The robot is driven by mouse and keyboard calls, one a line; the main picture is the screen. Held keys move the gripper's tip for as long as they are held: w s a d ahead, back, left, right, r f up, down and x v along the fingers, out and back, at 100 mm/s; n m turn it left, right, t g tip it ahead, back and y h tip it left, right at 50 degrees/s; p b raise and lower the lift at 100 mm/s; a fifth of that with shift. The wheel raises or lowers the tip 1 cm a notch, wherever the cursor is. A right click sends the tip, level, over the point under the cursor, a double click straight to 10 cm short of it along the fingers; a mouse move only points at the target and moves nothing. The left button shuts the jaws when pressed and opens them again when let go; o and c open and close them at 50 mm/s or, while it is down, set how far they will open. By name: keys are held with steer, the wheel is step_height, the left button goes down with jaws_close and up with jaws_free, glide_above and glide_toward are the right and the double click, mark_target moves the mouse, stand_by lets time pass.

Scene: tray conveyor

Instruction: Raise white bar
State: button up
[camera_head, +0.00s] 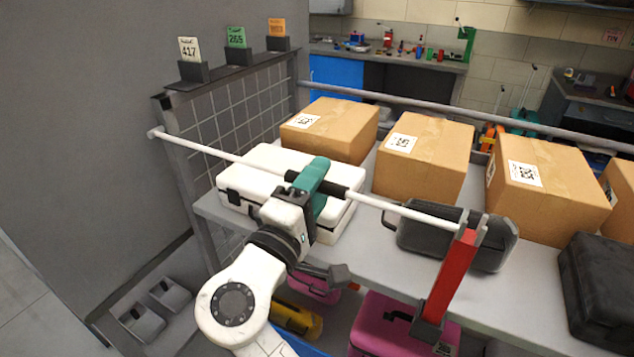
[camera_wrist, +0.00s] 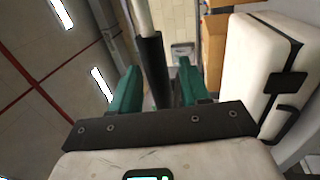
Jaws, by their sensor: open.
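The white bar (camera_head: 408,211) runs across the front of the conveyor in the head view, from a free left end near the mesh panel down to the right. Its right end lies at the forked top of a red post (camera_head: 452,275). A black grip sleeve (camera_head: 333,190) covers its middle. My gripper (camera_head: 313,178), with teal fingers, is at this sleeve. In the wrist view, the bar (camera_wrist: 143,18) and sleeve (camera_wrist: 154,68) run between the spread fingers of my gripper (camera_wrist: 158,78). The fingers are open; whether either touches the sleeve is unclear.
A white case (camera_head: 262,165) lies just behind my gripper on the conveyor (camera_head: 375,255). Cardboard boxes (camera_head: 425,150) and a dark grey case (camera_head: 425,232) stand farther right. A mesh panel (camera_head: 225,125) closes the left side. Pink cases (camera_head: 375,325) sit below.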

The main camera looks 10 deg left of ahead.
jaws_close()
stand_by(0.5)
